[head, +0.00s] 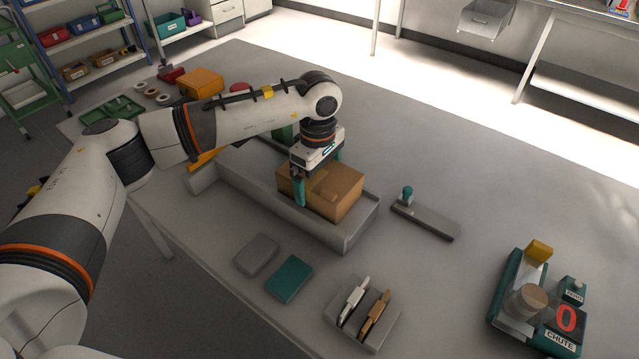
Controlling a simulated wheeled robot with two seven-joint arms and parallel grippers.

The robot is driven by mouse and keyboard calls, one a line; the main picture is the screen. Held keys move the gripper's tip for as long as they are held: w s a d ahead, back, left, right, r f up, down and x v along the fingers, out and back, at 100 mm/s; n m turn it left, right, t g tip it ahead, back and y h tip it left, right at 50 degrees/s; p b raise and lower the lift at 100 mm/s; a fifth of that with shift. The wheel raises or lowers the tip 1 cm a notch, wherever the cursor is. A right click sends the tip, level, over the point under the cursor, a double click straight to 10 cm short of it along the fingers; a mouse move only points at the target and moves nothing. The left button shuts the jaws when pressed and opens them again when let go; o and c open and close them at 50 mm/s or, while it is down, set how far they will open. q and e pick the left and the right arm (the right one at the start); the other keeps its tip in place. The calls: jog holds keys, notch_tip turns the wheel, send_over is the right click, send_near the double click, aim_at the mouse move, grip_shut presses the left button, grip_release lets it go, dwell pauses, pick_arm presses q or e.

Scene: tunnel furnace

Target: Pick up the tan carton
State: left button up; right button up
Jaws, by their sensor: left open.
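The tan carton (339,192) sits in the right end of a long grey open tray (262,203) on the table. A strip of tape runs across its top. My left gripper (318,180) points down over the carton from above. Its teal fingers are open, with the near finger in front of the carton's near left side and the far one by its back edge. The fingers straddle the carton; I cannot tell whether they touch it. My right gripper is not in view.
A flat grey bar with a teal knob (425,218) lies right of the tray. Grey and teal (289,279) pads and a slotted holder (362,315) stand in front. A device labelled CHUTE (540,305) is at the right. The table's right middle is clear.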

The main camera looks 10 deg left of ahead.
pick_arm(q)
jog(key=c, duration=0.7)
